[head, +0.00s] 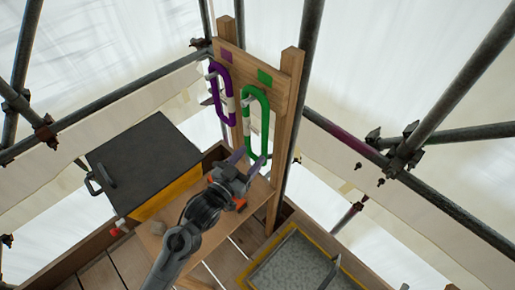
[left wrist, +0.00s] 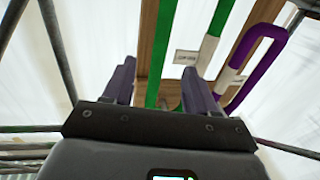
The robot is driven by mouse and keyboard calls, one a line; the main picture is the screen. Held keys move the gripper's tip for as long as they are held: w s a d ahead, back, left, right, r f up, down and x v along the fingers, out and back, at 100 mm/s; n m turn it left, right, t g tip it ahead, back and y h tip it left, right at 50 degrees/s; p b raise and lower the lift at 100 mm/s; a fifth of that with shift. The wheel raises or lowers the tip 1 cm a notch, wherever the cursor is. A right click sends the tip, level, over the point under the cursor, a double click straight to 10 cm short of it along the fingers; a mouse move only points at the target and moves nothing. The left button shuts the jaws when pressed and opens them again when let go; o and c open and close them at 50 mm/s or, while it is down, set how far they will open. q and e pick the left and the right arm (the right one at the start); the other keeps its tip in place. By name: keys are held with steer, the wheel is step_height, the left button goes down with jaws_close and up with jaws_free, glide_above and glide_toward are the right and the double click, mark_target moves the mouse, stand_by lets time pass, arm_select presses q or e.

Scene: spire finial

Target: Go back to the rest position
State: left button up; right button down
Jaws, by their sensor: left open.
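My left gripper (head: 247,161) is open, in front of the lower end of the green carabiner (head: 246,120). That carabiner hangs from the wooden board (head: 283,90) below a green square. The purple carabiner (head: 212,92) hangs to its left below a purple square. In the left wrist view my left gripper's fingers (left wrist: 158,70) stand apart, with part of the green carabiner (left wrist: 168,45) showing between and beyond them. I cannot tell whether they touch it. The purple carabiner (left wrist: 252,65) is to the right there. My right gripper is in neither view.
A black-lidded yellow box (head: 145,160) stands left of my arm on the wooden deck. A grey tray with a yellow border (head: 294,262) lies at the lower right. Scaffold tubes (head: 445,95) and pale sheeting surround the space.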

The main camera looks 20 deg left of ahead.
arm_select(q)
steer(key=s+a+f+g+y, duration=0.2)
steer(key=s+f+g, duration=0.55)
steer(key=s, duration=0.55)
steer(key=s+a+f+g+y, duration=0.25)
steer(key=s+f+g, duration=0.5)
steer(key=s, duration=0.65)
step_height(320, 180, up, 19)
steer(key=t+p, duration=0.1)
steer(key=p, duration=1.7)
steer(key=shift+w+f+n+p, duration=0.2)
steer(key=shift+w+n+p, duration=0.1)
steer(key=shift+n+p, duration=0.1)
